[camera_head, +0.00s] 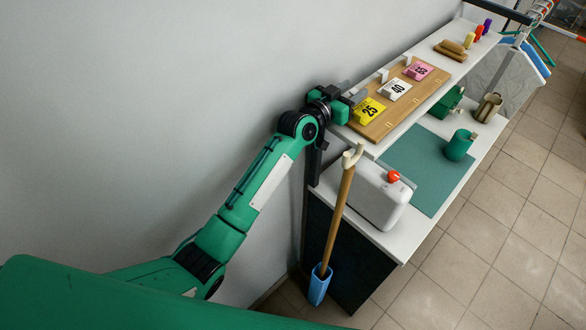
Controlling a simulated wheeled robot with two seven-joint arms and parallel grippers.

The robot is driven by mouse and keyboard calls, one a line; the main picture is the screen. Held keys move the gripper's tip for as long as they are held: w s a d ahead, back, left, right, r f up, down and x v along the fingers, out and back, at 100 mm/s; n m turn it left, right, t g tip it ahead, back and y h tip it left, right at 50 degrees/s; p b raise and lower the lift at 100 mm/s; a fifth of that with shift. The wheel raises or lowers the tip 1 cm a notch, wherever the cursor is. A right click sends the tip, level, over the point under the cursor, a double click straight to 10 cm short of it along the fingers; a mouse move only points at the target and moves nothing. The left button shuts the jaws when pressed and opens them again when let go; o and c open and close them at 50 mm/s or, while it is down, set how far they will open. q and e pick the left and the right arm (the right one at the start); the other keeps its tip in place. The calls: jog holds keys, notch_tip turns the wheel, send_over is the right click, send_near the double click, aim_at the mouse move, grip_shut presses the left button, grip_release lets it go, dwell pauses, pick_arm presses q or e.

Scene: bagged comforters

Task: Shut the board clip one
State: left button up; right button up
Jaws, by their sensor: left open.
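A wooden board (388,112) lies on the upper white shelf and carries a yellow card marked 25 (370,110), a white card marked 40 (396,90) and a pink card (418,71). A small white upright clip (383,75) stands behind the white card, and another clip (409,60) stands behind the pink one. No clip shows clearly behind the yellow card, where my gripper covers the view. My left gripper (350,101) is open at the board's near left end, close beside the yellow card. I cannot tell whether it touches anything. My right gripper is out of view.
Below the shelf, a white counter (399,243) holds a teal mat (425,170), a green mug (459,145) and a white case with a red knob (378,195). A wooden pole (337,222) stands in front of the case. A wall is at the left.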

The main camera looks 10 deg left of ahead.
pick_arm(q)
jog(key=b+v, duration=0.5)
jog(key=v, duration=0.8)
jog(key=s+a+f+n+g+y, duration=0.1)
jog(key=s+a+f+g+y, duration=0.1)
jog(key=f, duration=0.7)
jog(key=s+a+f+n+g+y, duration=0.1)
jog(key=s+f, duration=0.4)
jog(key=f, duration=0.5)
jog(key=shift+s+a+g+y, duration=0.35)
jog(key=shift+a+y, duration=0.45)
jog(key=shift+a, duration=0.6)
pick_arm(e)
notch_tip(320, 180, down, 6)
pick_arm(q)
jog(key=shift+f, duration=0.1)
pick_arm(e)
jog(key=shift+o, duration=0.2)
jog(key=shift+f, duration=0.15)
